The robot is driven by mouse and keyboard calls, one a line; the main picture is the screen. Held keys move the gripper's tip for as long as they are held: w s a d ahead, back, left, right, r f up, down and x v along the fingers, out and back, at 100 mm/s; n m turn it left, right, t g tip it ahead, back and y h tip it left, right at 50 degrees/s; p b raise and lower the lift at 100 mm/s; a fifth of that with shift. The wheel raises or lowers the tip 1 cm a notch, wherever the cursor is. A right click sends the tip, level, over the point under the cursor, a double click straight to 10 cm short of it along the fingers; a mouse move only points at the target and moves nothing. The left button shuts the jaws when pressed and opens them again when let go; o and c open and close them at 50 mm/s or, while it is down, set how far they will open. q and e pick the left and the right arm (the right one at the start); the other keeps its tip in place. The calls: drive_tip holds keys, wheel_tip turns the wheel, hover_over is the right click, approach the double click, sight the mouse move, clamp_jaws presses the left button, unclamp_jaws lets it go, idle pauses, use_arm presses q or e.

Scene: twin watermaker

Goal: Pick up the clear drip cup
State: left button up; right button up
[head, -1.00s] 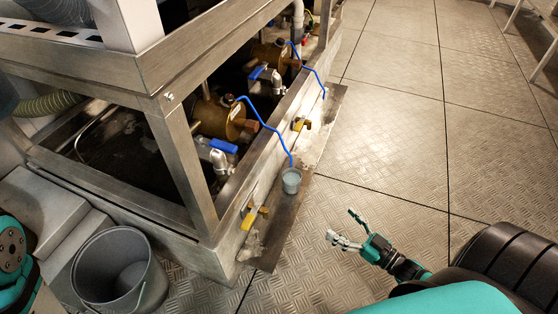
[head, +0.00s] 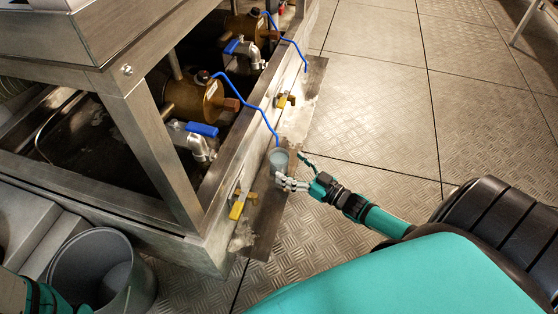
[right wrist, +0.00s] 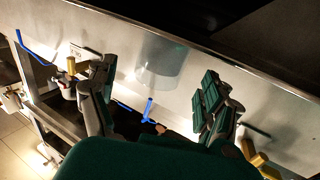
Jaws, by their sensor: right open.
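The clear drip cup (head: 279,158) stands on the narrow metal strip beside the frame's base, under the end of a blue tube (head: 262,108). My right gripper (head: 293,172) is open at the cup's near right side, with its fingertips close to it. In the right wrist view the see-through cup (right wrist: 160,62) shows ahead, between the spread fingers of the right gripper (right wrist: 158,80). Whether a finger touches the cup cannot be told. My left gripper is out of view.
The metal frame (head: 160,150) with pumps and blue-handled valves stands left of the cup. Yellow-handled valves (head: 237,209) stick out from its base on both sides of the cup. A grey bucket (head: 90,270) stands at lower left. The tread-plate floor (head: 380,110) to the right is clear.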

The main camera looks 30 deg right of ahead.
sight(287, 164)
drive_tip(key=b+x, duration=0.2)
drive_tip(key=x, duration=0.2)
drive_tip(key=shift+w+a+r, duration=0.1)
drive_tip(key=shift+w+a, duration=0.05)
drive_tip(key=shift+w, duration=0.15)
drive_tip(key=shift+w+a+r, duration=0.1)
drive_tip(key=shift+w, duration=0.15)
drive_tip(key=c, duration=1.2)
drive_tip(key=shift+r, duration=0.1)
drive_tip(key=shift+c, duration=0.2)
